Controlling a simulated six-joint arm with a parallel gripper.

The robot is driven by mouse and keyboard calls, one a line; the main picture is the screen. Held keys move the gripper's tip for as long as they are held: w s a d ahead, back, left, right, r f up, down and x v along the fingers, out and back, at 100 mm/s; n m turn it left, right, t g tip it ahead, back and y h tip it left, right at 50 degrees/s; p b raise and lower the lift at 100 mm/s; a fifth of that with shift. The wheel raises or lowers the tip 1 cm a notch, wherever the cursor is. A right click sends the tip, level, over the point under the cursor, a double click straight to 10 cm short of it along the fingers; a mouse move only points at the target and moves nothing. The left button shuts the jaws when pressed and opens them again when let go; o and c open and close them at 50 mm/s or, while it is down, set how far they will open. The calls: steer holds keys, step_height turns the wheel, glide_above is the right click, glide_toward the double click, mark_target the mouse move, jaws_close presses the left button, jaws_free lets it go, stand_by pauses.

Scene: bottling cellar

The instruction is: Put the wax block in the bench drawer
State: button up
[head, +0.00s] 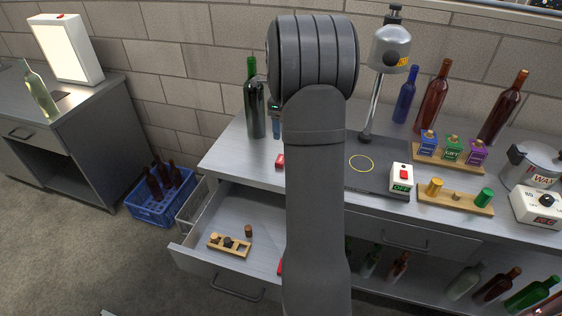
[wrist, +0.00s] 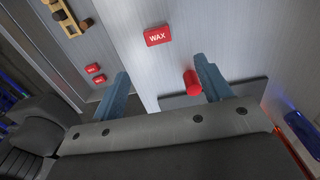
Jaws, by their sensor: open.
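A red wax block (wrist: 157,36) labelled WAX lies on the bench top, beyond my fingertips in the wrist view. In the head view the wax block (head: 280,160) shows just left of my arm. The bench drawer (head: 225,222) is pulled open at the lower left. My gripper (wrist: 162,68) is open, with nothing held between its blue fingers. A red cylinder (wrist: 192,82) is close to the right finger; I cannot tell whether they touch. In the head view my arm hides most of the gripper; one blue finger (head: 277,125) shows.
A dark green bottle (head: 255,105) stands left of my arm. A grey pad with a lamp stand (head: 366,125) and a switch box (head: 401,178) lie right.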

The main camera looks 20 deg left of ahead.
step_height(320, 180, down, 8)
steer(key=shift+r, duration=0.25)
steer(key=shift+s+f, duration=0.15)
steer(key=shift+f, duration=1.25)
steer(key=shift+s+f, duration=0.1)
steer(key=shift+f, duration=1.25)
steer(key=c, duration=1.1)
steer(key=shift+c, duration=0.2)
steer(key=shift+r, duration=0.15)
